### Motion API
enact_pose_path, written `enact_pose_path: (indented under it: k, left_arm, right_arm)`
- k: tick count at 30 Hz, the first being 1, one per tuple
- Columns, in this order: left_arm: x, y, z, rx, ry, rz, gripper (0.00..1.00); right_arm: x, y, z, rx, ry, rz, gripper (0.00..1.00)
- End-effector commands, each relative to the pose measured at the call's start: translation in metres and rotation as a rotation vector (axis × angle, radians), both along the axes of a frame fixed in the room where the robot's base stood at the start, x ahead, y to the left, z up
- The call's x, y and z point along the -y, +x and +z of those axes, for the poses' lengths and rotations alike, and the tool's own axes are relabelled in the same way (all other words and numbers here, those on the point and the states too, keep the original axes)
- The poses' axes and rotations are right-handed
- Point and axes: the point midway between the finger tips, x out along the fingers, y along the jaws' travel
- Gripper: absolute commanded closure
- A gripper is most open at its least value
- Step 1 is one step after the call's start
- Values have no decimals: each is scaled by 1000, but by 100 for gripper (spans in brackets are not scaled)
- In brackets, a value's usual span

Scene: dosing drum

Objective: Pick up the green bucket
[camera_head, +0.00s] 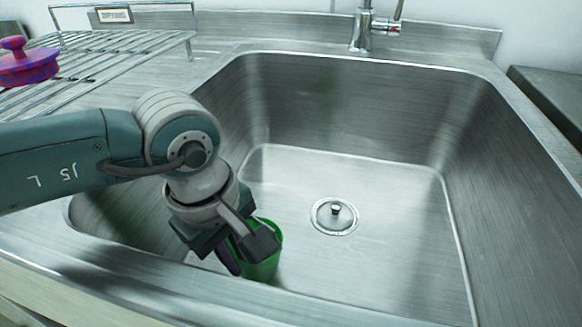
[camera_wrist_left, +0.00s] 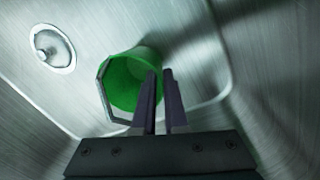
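The green bucket (camera_head: 264,268) is in the sink, at its front left, below my left gripper (camera_head: 245,262), which partly covers it. In the left wrist view the round opening of the bucket (camera_wrist_left: 128,84) faces the camera, and its pale handle (camera_wrist_left: 103,92) hangs at the left side of the rim. The dark fingers of my left gripper (camera_wrist_left: 160,90) are close together at the right side of the rim, one over the opening and one outside, with the wall between them. I cannot tell whether the bucket touches the sink floor. My right gripper is not in view.
The steel sink (camera_head: 380,265) has steep walls, with the front wall close to my left gripper. A drain strainer (camera_head: 335,215) lies right of the bucket, and a tap (camera_head: 370,28) stands behind. A wire rack (camera_head: 110,55) holds a pink-purple lidded object (camera_head: 27,66) at the left.

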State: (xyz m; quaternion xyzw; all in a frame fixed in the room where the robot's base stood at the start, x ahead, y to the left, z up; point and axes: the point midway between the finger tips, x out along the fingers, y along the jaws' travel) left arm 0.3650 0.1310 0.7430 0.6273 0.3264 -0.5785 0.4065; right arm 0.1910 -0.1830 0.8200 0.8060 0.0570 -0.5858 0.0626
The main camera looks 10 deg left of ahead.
Motion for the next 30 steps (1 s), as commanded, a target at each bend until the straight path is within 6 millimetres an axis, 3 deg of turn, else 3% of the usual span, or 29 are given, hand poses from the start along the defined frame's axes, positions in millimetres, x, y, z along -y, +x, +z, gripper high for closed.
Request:
enact_pose_path:
  k: [3,30]
  left_arm:
    - [0,0,0,0,0,0,100]
    - [0,0,0,0,0,0,100]
  right_arm:
    - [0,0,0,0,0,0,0]
    - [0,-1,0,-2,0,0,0]
